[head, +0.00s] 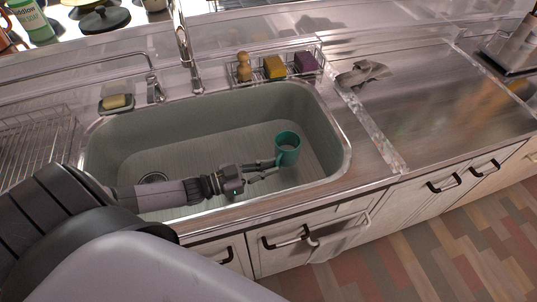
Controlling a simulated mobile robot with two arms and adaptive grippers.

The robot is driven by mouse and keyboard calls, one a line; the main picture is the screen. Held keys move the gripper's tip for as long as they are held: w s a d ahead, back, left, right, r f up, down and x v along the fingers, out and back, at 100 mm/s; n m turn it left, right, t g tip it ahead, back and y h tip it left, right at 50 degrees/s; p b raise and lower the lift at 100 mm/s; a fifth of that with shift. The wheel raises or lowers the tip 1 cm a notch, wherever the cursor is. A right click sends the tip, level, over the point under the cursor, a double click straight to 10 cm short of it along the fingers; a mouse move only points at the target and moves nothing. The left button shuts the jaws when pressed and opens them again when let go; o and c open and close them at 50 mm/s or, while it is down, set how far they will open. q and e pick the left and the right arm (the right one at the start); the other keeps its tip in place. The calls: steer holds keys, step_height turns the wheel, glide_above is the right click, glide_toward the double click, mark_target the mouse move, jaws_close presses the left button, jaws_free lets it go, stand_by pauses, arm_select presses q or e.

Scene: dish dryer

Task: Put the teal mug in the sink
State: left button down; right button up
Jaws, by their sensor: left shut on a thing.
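The teal mug (288,151) is upright, within the outline of the sink basin on its right side. I cannot tell whether it touches the basin floor. My left gripper (277,164) comes from the left and is shut on the near left side of the mug. The sink (215,133) is a grey-green basin with a metal rim, and its drain shows on the left. My right gripper is not in view.
A tall faucet (186,50) rises behind the sink. A wire caddy (274,67) with sponges and a brush stands at the back rim. A dish rack (35,145) is on the left. A crumpled cloth (362,73) lies on the right counter.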

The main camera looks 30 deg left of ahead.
arm_select(q)
steer(key=shift+f, duration=0.15)
steer(key=c, duration=1.7)
jaws_free()
steer(key=r+v, duration=0.1)
steer(key=v, duration=0.6)
steer(key=shift+s, duration=0.25)
steer(key=shift+a+r+p, duration=0.1)
steer(key=shift+a+p, duration=0.05)
steer(key=shift+p, duration=0.15)
